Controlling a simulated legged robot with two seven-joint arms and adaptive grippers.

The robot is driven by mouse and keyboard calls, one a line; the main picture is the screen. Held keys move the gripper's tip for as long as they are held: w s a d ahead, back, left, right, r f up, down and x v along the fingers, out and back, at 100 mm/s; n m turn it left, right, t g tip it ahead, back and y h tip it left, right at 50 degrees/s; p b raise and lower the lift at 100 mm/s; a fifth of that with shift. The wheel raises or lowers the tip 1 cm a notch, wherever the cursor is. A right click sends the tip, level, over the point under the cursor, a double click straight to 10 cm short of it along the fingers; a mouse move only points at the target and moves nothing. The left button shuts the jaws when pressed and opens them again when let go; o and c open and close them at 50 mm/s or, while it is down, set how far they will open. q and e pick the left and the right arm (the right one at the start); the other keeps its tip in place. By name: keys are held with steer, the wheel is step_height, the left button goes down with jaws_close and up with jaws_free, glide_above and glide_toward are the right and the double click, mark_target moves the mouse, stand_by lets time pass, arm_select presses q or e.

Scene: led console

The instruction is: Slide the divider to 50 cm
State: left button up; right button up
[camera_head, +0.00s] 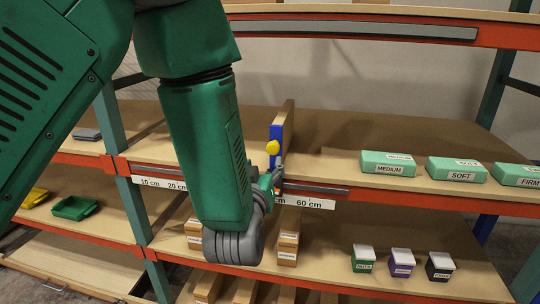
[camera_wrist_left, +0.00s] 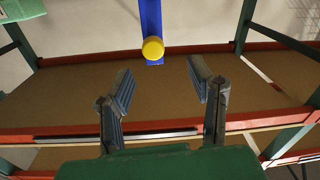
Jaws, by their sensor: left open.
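The divider (camera_head: 286,124) is an upright wooden panel with a blue front edge and a yellow knob (camera_head: 273,147), standing on the upper shelf. In the left wrist view the blue edge (camera_wrist_left: 151,18) and yellow knob (camera_wrist_left: 152,48) lie ahead, between the lines of the two fingers. My left gripper (camera_head: 277,174) is just in front of and below the knob. In the left wrist view its fingers (camera_wrist_left: 160,72) are spread, empty and apart from the knob. The scale label (camera_head: 304,202) reads 60 cm on the right; my arm hides its middle marks. My right gripper is out of view.
Green boxes marked MEDIUM (camera_head: 388,164), SOFT (camera_head: 457,170) and FIRM (camera_head: 515,176) stand right of the divider. The shelf between divider and boxes is clear. A metal rail (camera_head: 318,189) runs along the front edge.

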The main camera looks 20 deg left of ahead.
arm_select(q)
steer(key=v, duration=0.3)
steer(key=shift+d, duration=0.25)
steer(key=shift+a, duration=0.1)
